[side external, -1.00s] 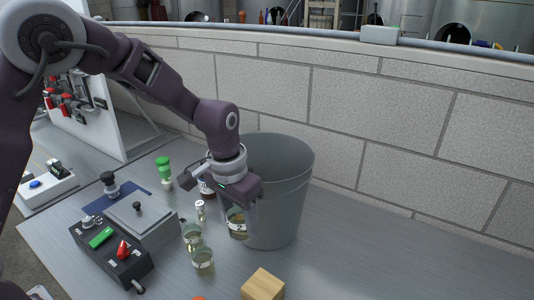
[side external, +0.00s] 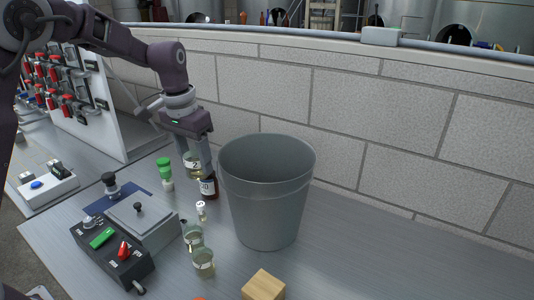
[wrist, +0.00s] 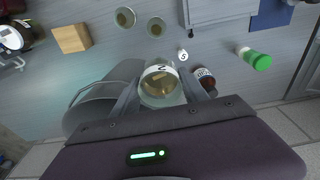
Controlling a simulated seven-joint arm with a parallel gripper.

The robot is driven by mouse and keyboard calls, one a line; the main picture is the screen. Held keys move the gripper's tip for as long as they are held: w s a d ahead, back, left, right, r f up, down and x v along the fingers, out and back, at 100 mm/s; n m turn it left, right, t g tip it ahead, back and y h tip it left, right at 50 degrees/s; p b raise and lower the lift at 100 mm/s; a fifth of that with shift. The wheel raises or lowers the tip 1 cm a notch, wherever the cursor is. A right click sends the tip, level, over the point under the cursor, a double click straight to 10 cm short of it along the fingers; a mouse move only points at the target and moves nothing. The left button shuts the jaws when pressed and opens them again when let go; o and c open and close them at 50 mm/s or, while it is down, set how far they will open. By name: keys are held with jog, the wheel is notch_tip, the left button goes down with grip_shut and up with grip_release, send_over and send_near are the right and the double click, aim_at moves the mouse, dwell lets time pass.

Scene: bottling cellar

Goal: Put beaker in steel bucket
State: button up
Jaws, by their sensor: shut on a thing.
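My gripper (side external: 196,166) is shut on a clear glass beaker (side external: 193,160) with a white band marked "2". The beaker is held above the table, left of the steel bucket (side external: 262,205) in the side view. In the wrist view the beaker (wrist: 160,88) sits between my two fingers, and something yellowish shows through its mouth. The bucket (wrist: 88,112) is left of it there, partly hidden behind my gripper. The bucket stands upright and open; its floor is hidden in the side view.
Two similar glass vessels (side external: 193,240) (side external: 204,263) stand near the bucket's left side. A brown bottle (side external: 209,188), a small white-topped vial (side external: 201,210) and a green-capped bottle (side external: 165,172) stand nearby. A wooden block (side external: 262,286) lies in front; the table's right side is clear.

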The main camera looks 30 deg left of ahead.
jog(key=w+a+r, duration=0.1)
jog(key=w+r, duration=0.4)
jog(key=r, duration=0.2)
jog(key=w+d+f+m+g+h, duration=0.1)
jog(key=w+d+f+m, duration=0.1)
jog(key=d+f+m, duration=0.45)
jog(key=w+d+f+m, duration=0.3)
jog(key=d+m, duration=0.5)
jog(key=m, duration=0.1)
jog(key=shift+m, duration=0.35)
jog(key=f, duration=1.2)
jog(key=d+f, duration=0.1)
jog(key=f, duration=0.5)
jog(key=shift+s, duration=0.25)
jog(key=shift+f, duration=0.3)
jog(key=shift+f, duration=0.1)
jog(key=o, duration=1.2)
jog(key=shift+c, duration=0.2)
